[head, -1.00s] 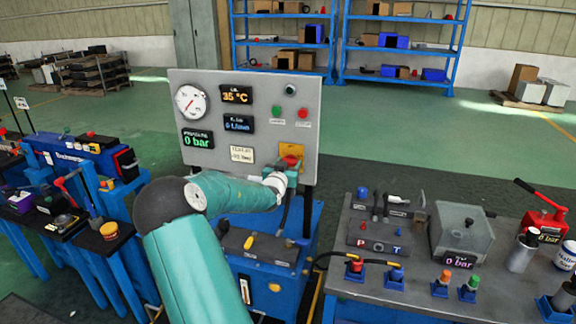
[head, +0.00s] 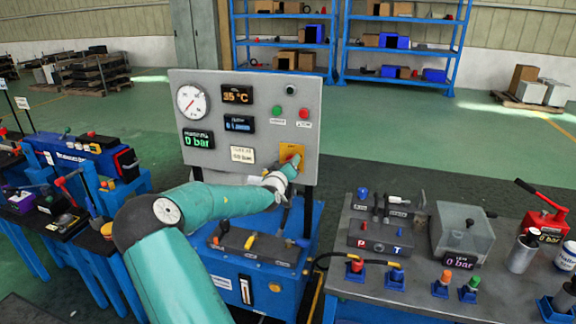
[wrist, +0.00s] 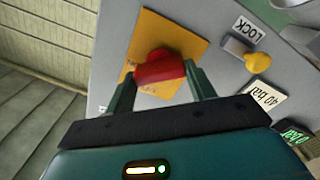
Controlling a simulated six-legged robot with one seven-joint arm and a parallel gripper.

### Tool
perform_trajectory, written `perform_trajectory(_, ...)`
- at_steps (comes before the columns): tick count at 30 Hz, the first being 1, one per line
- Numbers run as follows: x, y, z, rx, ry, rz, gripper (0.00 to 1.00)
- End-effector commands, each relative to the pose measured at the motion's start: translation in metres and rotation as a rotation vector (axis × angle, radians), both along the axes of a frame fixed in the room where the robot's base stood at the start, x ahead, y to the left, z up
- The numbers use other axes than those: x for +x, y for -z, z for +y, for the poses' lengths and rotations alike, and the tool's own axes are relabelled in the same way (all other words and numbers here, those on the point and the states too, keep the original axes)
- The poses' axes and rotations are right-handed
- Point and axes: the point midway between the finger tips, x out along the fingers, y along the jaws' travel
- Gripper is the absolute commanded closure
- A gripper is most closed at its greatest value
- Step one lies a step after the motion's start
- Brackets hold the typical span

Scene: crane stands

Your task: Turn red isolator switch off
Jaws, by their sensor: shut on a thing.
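The red isolator switch (wrist: 160,68) sits on a yellow plate (wrist: 178,30) on the grey panel. In the wrist view my gripper (wrist: 159,80) has one finger on each side of the red handle and is shut on it. The handle lies slightly tilted across the wrist picture. In the head view the yellow plate (head: 287,150) shows at the panel's lower right, and my gripper (head: 292,163) is in front of it, hiding most of the switch.
The panel (head: 262,100) carries a gauge, displays and green and red buttons. In the wrist view a yellow knob (wrist: 257,62) with a LOCK label is beside the switch. Below the panel is a blue unit (head: 265,285); a grey table (head: 410,285) with fittings stands right.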

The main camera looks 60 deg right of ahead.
Motion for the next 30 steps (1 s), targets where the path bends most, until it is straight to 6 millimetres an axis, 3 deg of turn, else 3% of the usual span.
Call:
perform_trajectory(18,0.0028,0.002,0.0007,-0.091,-0.001,0.577,0.68)
perform_trajectory(30,0.0032,0.0027,0.0007,-0.132,0.0,0.839,0.68)
